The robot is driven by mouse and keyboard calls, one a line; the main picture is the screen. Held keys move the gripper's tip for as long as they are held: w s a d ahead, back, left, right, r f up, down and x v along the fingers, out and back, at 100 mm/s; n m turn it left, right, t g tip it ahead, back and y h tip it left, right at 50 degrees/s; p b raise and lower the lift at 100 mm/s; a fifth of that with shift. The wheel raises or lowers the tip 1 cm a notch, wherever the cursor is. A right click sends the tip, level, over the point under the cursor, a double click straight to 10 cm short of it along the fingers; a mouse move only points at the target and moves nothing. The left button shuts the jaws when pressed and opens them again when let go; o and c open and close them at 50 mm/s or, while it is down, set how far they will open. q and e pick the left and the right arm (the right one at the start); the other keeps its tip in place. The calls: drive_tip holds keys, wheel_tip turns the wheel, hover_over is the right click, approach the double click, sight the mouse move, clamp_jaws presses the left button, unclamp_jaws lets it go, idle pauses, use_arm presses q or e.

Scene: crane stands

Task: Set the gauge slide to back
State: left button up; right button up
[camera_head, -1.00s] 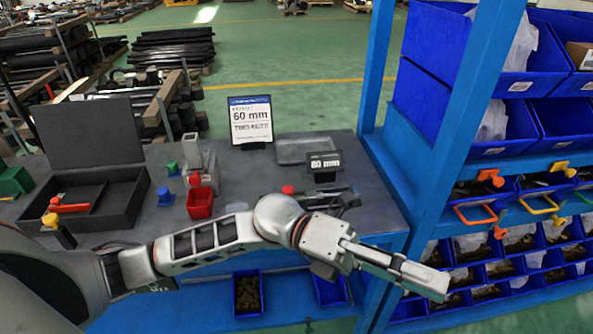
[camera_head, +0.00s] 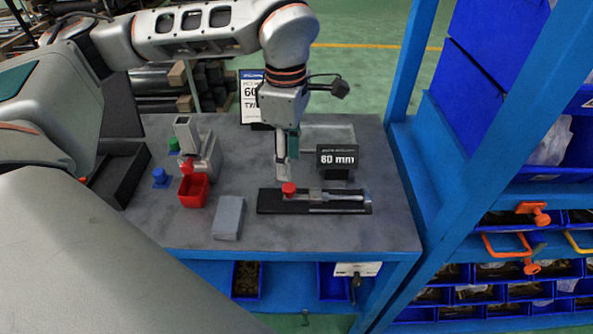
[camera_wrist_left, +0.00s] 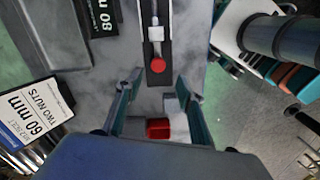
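The gauge (camera_head: 330,209) is a black base with a metal rail on the bench. A light slide block sits on the rail, and a red knob (camera_head: 289,188) is at the rail's left end. In the left wrist view the red knob (camera_wrist_left: 157,65) lies just beyond the fingertips. The small display (camera_head: 338,157) behind the gauge seems to read 80 mm. My left gripper (camera_head: 287,163) points down just above and behind the knob. In the left wrist view the gripper (camera_wrist_left: 158,95) has its fingers apart with nothing held. My right gripper is not seen.
A red bin (camera_head: 194,190), a grey block (camera_head: 228,217) and a blue peg (camera_head: 160,178) are left of the gauge. A blue rack post (camera_head: 408,60) rises at the right.

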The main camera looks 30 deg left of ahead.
sight(288, 186)
use_arm(q)
drive_tip(key=shift+w+a, duration=0.1)
drive_tip(key=shift+a, duration=0.15)
wheel_tip(288, 186, down, 8)
drive_tip(key=shift+r, duration=0.2)
drive_tip(key=shift+c, duration=0.3)
clamp_jaws()
